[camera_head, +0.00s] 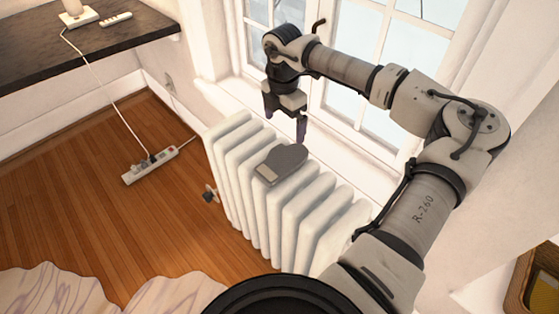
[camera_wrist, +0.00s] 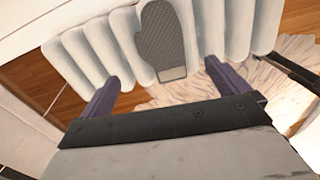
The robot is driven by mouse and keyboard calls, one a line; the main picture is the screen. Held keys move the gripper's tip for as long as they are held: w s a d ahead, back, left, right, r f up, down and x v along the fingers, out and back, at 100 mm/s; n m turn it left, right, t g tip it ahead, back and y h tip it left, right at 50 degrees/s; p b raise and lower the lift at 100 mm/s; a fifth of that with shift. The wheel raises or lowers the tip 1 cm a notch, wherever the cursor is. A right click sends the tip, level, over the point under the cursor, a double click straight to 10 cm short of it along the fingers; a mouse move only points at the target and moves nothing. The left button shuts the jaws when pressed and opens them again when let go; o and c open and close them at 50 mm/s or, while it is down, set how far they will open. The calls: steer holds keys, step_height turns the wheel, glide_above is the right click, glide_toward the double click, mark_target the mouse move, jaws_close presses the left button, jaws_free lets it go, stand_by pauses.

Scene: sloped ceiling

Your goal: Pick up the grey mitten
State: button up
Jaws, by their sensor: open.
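The grey mitten (camera_head: 281,163) lies flat on top of the white radiator (camera_head: 240,150), with a lighter cuff at its lower left end. In the wrist view the mitten (camera_wrist: 161,38) shows whole, its cuff toward my gripper and its thumb to the left. My gripper (camera_head: 286,128) is open and empty above the radiator, close to the window side of the mitten and apart from it. In the wrist view the two purple-grey fingers of my gripper (camera_wrist: 163,82) stand wide apart, with the mitten beyond and between them.
The window (camera_head: 345,100) and its sill are close behind the radiator. A dark shelf (camera_head: 90,45) with a cord is at upper left. A power strip (camera_head: 150,165) lies on the wooden floor (camera_head: 150,225). A pale patterned rug (camera_head: 60,292) lies at lower left.

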glide_above(284, 157)
step_height(284, 157, down, 7)
steer(key=shift+a+p, duration=0.15)
steer(key=shift+p, duration=0.3)
steer(key=shift+f+p, duration=0.85)
steer(key=shift+f, duration=1.95)
steer(key=c, duration=0.8)
